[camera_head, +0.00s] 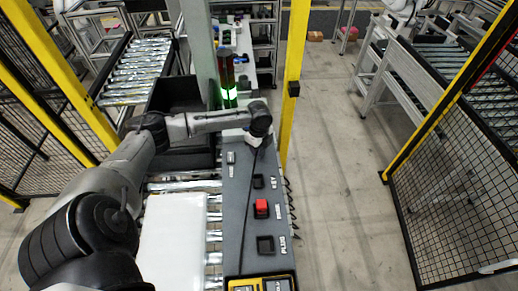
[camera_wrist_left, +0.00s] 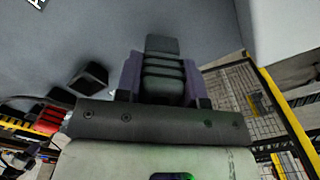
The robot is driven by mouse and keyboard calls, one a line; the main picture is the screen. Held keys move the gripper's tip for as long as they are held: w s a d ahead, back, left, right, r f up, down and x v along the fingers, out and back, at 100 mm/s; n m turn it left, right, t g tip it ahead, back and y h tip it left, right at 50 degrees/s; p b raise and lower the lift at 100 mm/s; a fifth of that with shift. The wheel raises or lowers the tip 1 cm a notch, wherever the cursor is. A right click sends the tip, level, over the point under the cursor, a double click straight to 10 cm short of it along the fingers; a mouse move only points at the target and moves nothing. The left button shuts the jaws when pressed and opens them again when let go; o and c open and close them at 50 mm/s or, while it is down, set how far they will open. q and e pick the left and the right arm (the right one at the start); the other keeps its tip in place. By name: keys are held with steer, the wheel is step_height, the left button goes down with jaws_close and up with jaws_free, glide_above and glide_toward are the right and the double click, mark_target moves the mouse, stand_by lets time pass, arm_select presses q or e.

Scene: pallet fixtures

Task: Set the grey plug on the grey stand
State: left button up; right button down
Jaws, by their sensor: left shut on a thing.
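My left gripper (camera_head: 256,140) is over the far part of the grey panel, with its fingers mostly hidden in the head view. In the left wrist view its purple-sided fingers (camera_wrist_left: 163,82) are shut on the grey plug (camera_wrist_left: 162,66), a dark, ribbed block. The plug is hidden behind the wrist in the head view. A dark grey square stand (camera_head: 265,244) sits beside the PLUG label on the near part of the panel, empty on top. The gripper is well beyond it. My right gripper is not in view.
A similar dark stand (camera_head: 258,182) is by the KEY label, with a red block (camera_head: 261,208) between the two. A small light piece (camera_head: 231,157) lies farther up. A yellow device (camera_head: 260,285) is at the near end. A yellow post (camera_head: 293,80) rises close to the gripper.

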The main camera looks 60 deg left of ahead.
arm_select(q)
steer(key=shift+f, duration=0.65)
steer(key=shift+f, duration=0.15)
steer(key=o, duration=0.9)
steer(key=shift+o, duration=0.2)
step_height(320, 180, up, 12)
steer(key=shift+r, duration=0.15)
